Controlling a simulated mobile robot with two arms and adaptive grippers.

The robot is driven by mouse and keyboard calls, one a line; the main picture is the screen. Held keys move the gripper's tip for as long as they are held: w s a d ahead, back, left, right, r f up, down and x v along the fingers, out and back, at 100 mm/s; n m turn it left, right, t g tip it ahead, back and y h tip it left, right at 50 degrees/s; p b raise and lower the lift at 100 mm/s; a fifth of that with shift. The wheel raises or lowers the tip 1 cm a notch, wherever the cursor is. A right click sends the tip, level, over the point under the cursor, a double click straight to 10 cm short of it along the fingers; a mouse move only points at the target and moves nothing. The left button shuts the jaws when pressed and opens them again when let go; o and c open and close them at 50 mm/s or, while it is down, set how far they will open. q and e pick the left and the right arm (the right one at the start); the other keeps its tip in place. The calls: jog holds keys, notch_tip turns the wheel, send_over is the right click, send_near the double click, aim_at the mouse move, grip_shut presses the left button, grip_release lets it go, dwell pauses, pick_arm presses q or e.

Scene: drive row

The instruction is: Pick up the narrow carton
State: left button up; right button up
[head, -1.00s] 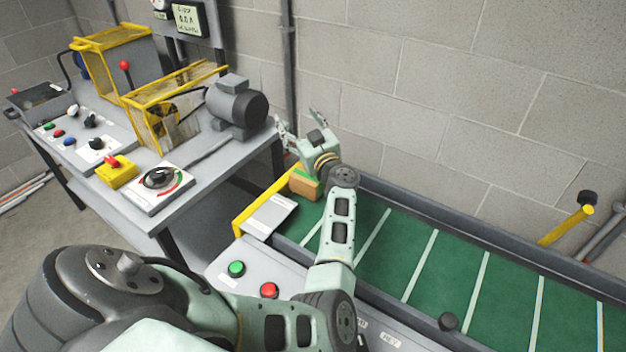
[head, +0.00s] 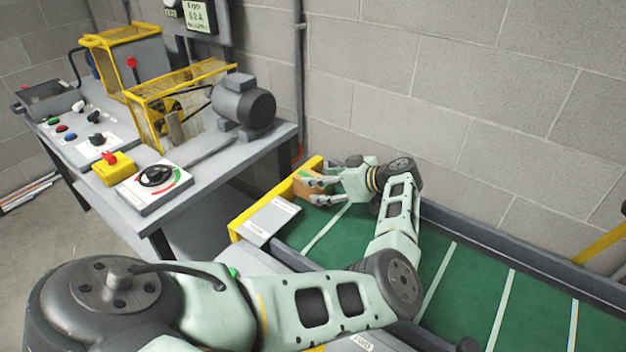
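The narrow carton (head: 301,188), a small brown box with green on it, sits at the far left end of the green conveyor belt, by the yellow end bar. My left gripper (head: 312,191) is at the carton's right side with its fingers pointing left towards it. The fingers are spread apart, and they and the hand cover part of the carton. I cannot tell whether they touch it. My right gripper is not in view.
The green belt (head: 472,290) with white stripes is bare to the right of my arm. A yellow bar (head: 262,205) closes its left end. A grey bench (head: 185,205) with a motor (head: 245,105) and controls stands at left. A block wall (head: 440,100) rises behind the belt.

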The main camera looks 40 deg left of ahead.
pick_arm(q)
jog(key=b+x, duration=0.3)
jog(key=x, duration=0.1)
jog(key=shift+s+f, duration=0.2)
jog(key=shift+f, duration=0.15)
jog(key=shift+a, duration=0.25)
jog(key=shift+r, duration=0.1)
jog(key=shift+c, duration=0.8)
jog(key=c, duration=1.3)
jog(key=shift+o, duration=0.2)
jog(key=shift+r, duration=0.1)
